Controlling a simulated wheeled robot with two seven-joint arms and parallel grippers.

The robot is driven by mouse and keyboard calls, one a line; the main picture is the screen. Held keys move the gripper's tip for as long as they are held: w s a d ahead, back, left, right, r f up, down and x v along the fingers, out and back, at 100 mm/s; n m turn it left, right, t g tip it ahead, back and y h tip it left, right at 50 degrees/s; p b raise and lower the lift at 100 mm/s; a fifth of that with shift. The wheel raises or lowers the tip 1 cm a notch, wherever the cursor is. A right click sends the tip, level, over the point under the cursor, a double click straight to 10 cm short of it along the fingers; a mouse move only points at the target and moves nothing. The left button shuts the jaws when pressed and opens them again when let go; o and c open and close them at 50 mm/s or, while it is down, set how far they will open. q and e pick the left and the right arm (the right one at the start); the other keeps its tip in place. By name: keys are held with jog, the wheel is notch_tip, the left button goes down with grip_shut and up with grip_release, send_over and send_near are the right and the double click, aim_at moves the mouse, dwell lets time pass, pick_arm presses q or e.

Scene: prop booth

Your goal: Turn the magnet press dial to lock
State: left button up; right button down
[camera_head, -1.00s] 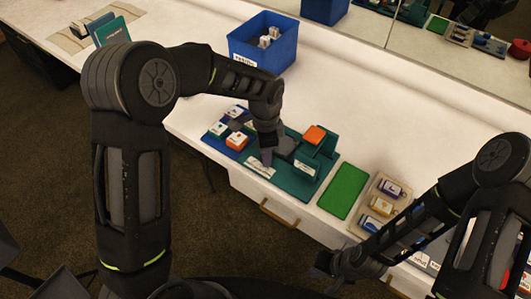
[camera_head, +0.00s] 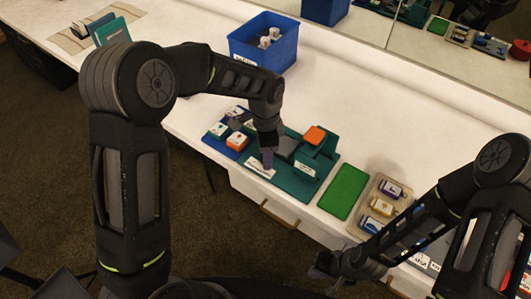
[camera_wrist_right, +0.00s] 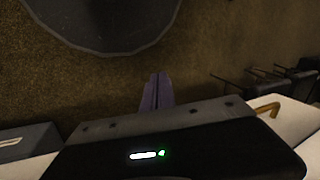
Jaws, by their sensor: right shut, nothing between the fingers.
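The magnet press is a dark teal base (camera_head: 294,183) with an upright block topped by an orange pad (camera_head: 315,135), in the head view near the table's front edge. A white label (camera_head: 260,168) lies on its front left part. My left gripper (camera_head: 267,165) points down onto the press beside that label. I cannot tell its finger gap or whether it touches. The dial cannot be made out; the left gripper may hide it. My right gripper (camera_head: 318,270) hangs off the table's front edge, shut and empty; its fingers also show in the right wrist view (camera_wrist_right: 157,92).
A blue tray (camera_head: 222,146) with several coloured pieces stands left of the press. A green mat (camera_head: 343,191) and a clear tray (camera_head: 361,229) with labelled blocks lie right. A blue bin (camera_head: 252,50) stands behind. The table's back middle is clear.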

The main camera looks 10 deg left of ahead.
pick_arm(q)
notch_tip(320, 180, up, 7)
jog(key=shift+r+b, duration=0.15)
jog(key=shift+b, duration=0.25)
dwell(0.4)
